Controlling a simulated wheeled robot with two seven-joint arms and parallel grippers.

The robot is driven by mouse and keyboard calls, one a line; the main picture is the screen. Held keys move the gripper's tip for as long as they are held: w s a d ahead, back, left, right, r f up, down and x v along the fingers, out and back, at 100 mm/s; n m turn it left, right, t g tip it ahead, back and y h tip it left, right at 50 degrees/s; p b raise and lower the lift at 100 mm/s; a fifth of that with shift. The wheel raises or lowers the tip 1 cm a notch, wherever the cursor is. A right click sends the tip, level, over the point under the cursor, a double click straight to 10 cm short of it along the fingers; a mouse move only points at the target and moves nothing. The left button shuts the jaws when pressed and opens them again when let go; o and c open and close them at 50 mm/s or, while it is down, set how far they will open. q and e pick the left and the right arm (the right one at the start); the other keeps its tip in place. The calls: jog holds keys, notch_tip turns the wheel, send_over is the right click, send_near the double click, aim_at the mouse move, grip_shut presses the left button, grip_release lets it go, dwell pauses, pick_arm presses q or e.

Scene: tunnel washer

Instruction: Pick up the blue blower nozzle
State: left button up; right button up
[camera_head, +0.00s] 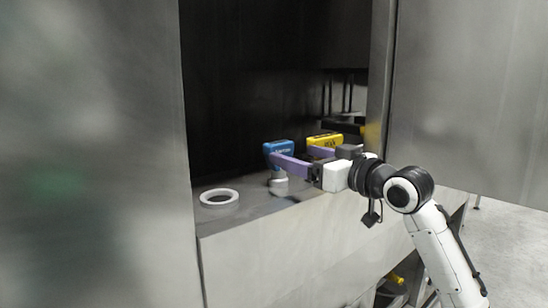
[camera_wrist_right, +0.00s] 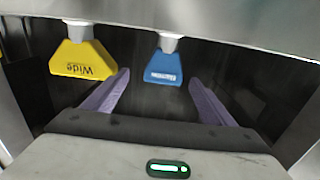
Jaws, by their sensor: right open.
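The blue blower nozzle (camera_head: 278,147) stands upright on the metal ledge inside the washer opening, wide blue end up, on a pale round neck. In the right wrist view the blue nozzle (camera_wrist_right: 164,69) appears upside down, between the lines of my two purple fingers and just beyond their tips. My right gripper (camera_head: 292,153) is open and empty, reaching in from the right at about the nozzle's height. One purple finger partly covers the nozzle's lower part in the head view. The right gripper also shows in its wrist view (camera_wrist_right: 158,77). My left gripper is out of view.
A yellow nozzle marked "Wide" (camera_head: 325,140) stands right of the blue one; the wrist view shows it (camera_wrist_right: 84,58) outside one finger. A white ring (camera_head: 219,197) lies on the ledge (camera_head: 250,215) at left. Metal panels (camera_head: 100,150) flank the opening.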

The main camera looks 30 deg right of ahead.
aim_at(283, 148)
jog(key=shift+w+a+r, duration=0.1)
jog(key=shift+w, duration=0.65)
jog(key=w, duration=0.1)
jog(key=w+p, duration=0.1)
jog(key=w, duration=0.1)
jog(key=w+a, duration=0.1)
jog(key=shift+w+r+p, duration=0.15)
jog(key=shift+r+p, duration=0.2)
jog(key=shift+w, duration=0.35)
jog(key=shift+w+f, duration=0.15)
jog(key=c, duration=1.3)
jog(key=shift+o, duration=0.2)
jog(key=shift+r, duration=0.25)
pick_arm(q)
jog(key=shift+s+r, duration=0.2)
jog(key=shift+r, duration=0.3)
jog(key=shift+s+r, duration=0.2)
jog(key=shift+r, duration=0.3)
pick_arm(e)
notch_tip(283, 148, up, 10)
jog(key=shift+f, duration=0.2)
